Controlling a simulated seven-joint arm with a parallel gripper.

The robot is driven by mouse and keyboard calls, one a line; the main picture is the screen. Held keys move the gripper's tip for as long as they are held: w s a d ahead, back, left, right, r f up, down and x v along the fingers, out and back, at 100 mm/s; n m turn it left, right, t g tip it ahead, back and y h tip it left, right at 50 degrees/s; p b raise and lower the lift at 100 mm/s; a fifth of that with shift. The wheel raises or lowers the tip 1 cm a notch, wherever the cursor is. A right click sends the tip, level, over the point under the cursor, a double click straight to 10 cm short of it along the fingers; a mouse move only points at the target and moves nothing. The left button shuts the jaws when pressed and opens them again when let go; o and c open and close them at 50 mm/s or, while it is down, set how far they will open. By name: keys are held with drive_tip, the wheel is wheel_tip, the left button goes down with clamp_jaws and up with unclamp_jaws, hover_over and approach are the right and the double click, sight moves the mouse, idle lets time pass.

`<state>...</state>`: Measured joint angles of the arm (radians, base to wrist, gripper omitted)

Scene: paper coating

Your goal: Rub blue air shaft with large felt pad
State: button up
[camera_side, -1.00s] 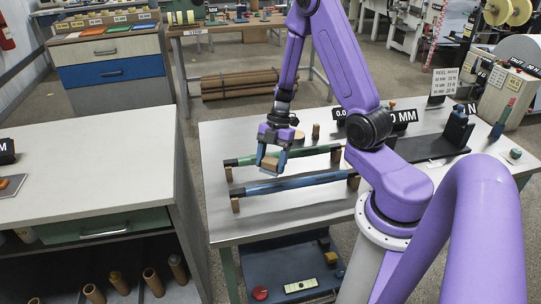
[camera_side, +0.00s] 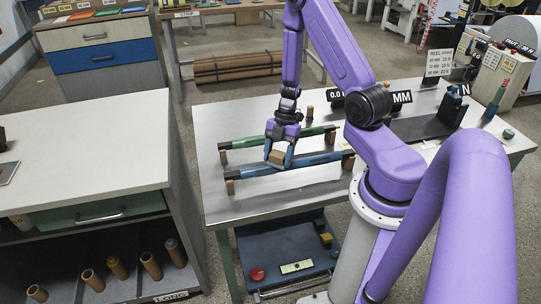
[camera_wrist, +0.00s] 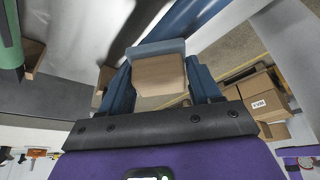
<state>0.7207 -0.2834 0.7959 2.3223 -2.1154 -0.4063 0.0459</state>
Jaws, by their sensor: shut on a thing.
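The blue air shaft (camera_side: 318,160) lies across wooden supports near the front of the work table. In the wrist view the blue shaft (camera_wrist: 188,20) runs diagonally past the far side of the pad. My gripper (camera_side: 278,160) is shut on the felt pad, a tan block with a grey-blue layer (camera_wrist: 158,70). In the side view the pad (camera_side: 277,157) is at the blue shaft, left of its middle. I cannot tell whether the felt touches the shaft, since the fingers and block hide that spot.
A green shaft (camera_side: 243,143) lies parallel behind the blue one, close to my gripper; it also shows at the left in the wrist view (camera_wrist: 10,40). The table's (camera_side: 215,205) front left is clear. A grey cabinet (camera_side: 85,160) stands left.

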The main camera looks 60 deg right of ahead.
drive_tip(key=shift+s+d, duration=2.75)
drive_tip(key=shift+w+a, duration=4.15)
drive_tip(key=shift+a, duration=0.05)
wheel_tip(320, 180, up, 2)
drive_tip(key=shift+w+r, duration=0.1)
drive_tip(key=shift+r, duration=0.1)
wheel_tip(320, 180, up, 6)
drive_tip(key=shift+f, duration=0.1)
